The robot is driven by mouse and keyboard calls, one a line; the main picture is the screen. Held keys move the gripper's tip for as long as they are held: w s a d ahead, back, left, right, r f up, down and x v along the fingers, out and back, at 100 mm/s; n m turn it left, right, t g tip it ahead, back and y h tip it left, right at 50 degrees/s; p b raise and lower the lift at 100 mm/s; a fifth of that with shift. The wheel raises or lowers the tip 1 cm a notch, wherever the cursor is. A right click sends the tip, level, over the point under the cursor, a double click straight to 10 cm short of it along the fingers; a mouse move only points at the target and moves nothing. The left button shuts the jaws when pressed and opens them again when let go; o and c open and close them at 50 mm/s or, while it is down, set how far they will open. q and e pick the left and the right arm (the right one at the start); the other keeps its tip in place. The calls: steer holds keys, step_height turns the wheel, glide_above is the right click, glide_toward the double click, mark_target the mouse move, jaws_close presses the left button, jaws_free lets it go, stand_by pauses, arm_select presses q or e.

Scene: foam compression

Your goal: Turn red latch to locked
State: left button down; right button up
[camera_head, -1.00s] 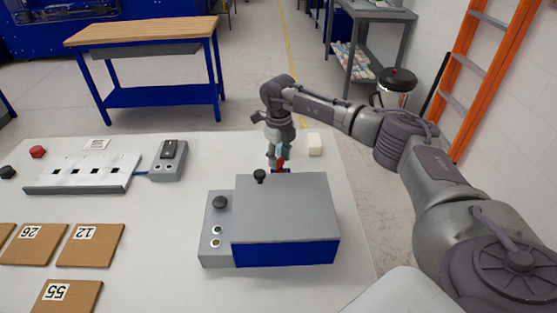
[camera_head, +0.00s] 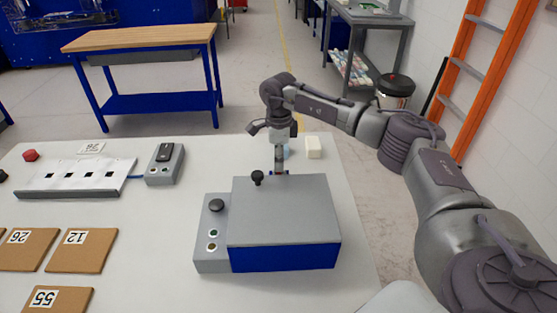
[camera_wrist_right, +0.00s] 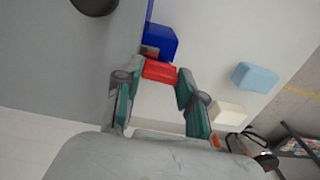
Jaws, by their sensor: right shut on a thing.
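The red latch (camera_wrist_right: 160,71) shows in the right wrist view between the fingertips of my right gripper (camera_wrist_right: 158,82), which is shut on it. The latch sits by a blue block-like part (camera_wrist_right: 161,43) at the back of the grey-topped box (camera_head: 284,208). In the head view my right gripper (camera_head: 280,168) points down behind the box's back edge, and the latch there is mostly hidden by the gripper and lid. My left gripper is not in view.
The box has a black knob (camera_head: 257,177) and a side panel with buttons (camera_head: 213,235). A cream block (camera_head: 313,147) and a light blue block (camera_wrist_right: 255,77) lie behind it. Brown numbered boards (camera_head: 82,250), a white fixture (camera_head: 75,178) and a grey switch box (camera_head: 165,164) stand left.

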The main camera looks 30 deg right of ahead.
steer(key=shift+r+n, duration=0.15)
steer(key=shift+n, duration=0.15)
stand_by(0.4)
steer(key=o, duration=1.1)
steer(key=shift+o, duration=0.2)
step_height(320, 180, up, 12)
